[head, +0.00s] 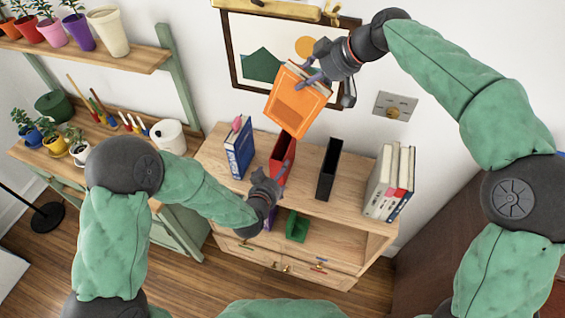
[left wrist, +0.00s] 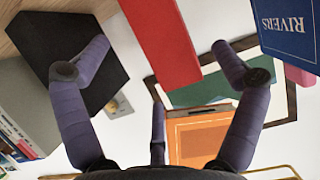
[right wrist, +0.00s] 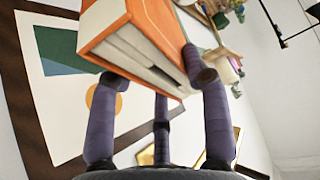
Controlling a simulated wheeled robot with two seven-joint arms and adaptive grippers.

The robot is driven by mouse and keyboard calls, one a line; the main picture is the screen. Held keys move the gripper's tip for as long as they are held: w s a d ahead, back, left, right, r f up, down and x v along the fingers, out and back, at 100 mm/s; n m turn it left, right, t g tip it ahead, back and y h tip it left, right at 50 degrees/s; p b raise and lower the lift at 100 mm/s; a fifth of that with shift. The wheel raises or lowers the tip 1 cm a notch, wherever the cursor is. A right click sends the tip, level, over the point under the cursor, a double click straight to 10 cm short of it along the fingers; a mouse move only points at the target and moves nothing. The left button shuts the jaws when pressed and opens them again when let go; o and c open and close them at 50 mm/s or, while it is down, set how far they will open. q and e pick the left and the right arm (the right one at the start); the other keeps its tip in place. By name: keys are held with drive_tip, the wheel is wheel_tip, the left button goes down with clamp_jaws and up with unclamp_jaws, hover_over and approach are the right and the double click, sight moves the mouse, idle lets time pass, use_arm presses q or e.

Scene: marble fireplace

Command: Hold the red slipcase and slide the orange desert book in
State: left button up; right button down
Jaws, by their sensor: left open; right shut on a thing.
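The red slipcase (head: 278,152) stands upright on the wooden cabinet top, between a blue book and a black slipcase. My left gripper (head: 272,182) is open in front of it. In the left wrist view the red slipcase (left wrist: 162,40) lies between the spread fingers (left wrist: 160,72), with gaps on both sides. My right gripper (head: 312,78) is shut on the orange desert book (head: 298,102) and holds it tilted in the air above the slipcase. In the right wrist view the book (right wrist: 140,40) sits between the fingers, its page edges showing.
The blue Rivers book (head: 239,150) stands left of the slipcase, the black slipcase (head: 328,170) right of it. Several books (head: 388,182) stand at the cabinet's right end. A framed picture (head: 245,62) hangs behind my right gripper. A plant shelf (head: 80,58) is at the left.

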use_arm(q)
drive_tip(key=shift+x, duration=3.75)
use_arm(e)
drive_tip(key=shift+r, duration=0.15)
use_arm(q)
drive_tip(key=shift+r, duration=0.1)
drive_tip(key=c, duration=1.3)
drive_tip(key=shift+c, duration=0.2)
